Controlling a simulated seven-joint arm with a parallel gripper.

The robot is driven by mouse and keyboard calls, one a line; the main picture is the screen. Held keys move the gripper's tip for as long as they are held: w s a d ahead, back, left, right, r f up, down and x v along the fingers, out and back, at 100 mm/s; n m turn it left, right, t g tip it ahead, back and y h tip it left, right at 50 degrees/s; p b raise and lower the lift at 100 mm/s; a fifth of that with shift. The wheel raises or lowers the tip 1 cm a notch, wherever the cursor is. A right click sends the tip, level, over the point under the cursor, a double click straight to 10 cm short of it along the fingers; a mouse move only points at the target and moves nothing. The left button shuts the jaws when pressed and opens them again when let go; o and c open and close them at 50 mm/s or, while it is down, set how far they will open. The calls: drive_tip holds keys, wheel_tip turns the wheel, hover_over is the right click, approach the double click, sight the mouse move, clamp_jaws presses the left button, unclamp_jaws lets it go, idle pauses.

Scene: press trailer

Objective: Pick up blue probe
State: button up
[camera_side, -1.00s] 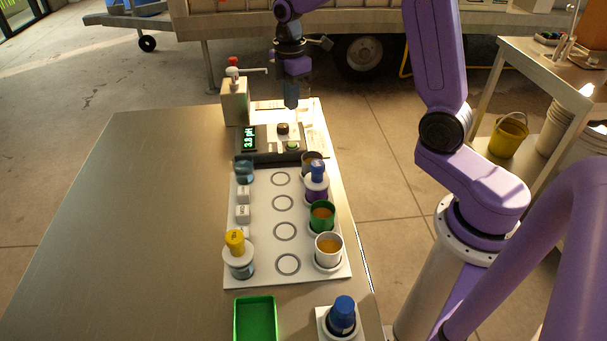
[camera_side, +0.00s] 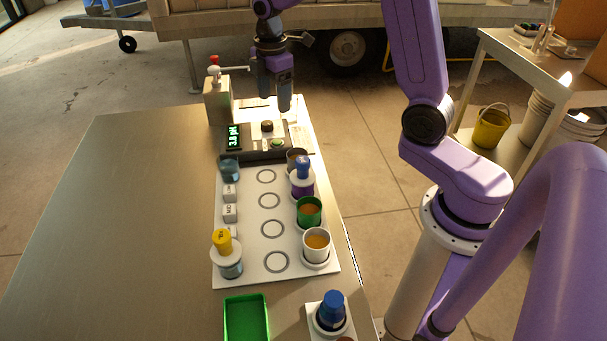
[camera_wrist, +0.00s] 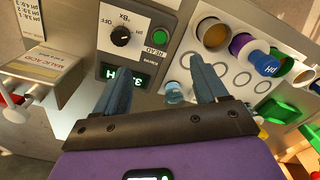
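A blue-topped probe (camera_side: 303,170) stands in a purple cup (camera_side: 301,188) on the right side of the white board. In the wrist view the blue cap (camera_wrist: 264,62) is at the upper right, with "pH" lettering on it. My gripper (camera_side: 276,98) hangs over the far end of the table, beyond the meter and well away from both blue items. In the wrist view its two fingers (camera_wrist: 160,82) are apart with nothing between them.
A green tray (camera_side: 246,318) is in front. A red-topped dispenser (camera_side: 217,98) stands behind left.

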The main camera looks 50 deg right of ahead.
wheel_tip(320, 180, up, 7)
drive_tip(key=m, duration=0.4)
hover_over(302, 174)
drive_tip(key=d, duration=0.2)
drive_tip(key=f, duration=1.1)
drive_tip(key=shift+w+a, duration=0.15)
drive_tip(key=shift+w, duration=0.1)
drive_tip(key=shift+a+f, duration=0.2)
drive_tip(key=shift+f, duration=1.45)
drive_tip(key=shift+a+f, duration=0.15)
drive_tip(key=shift+f, duration=1.45)
drive_tip(key=c, duration=0.9)
drive_tip(key=shift+c, duration=0.2)
drive_tip(key=shift+r, duration=0.15)
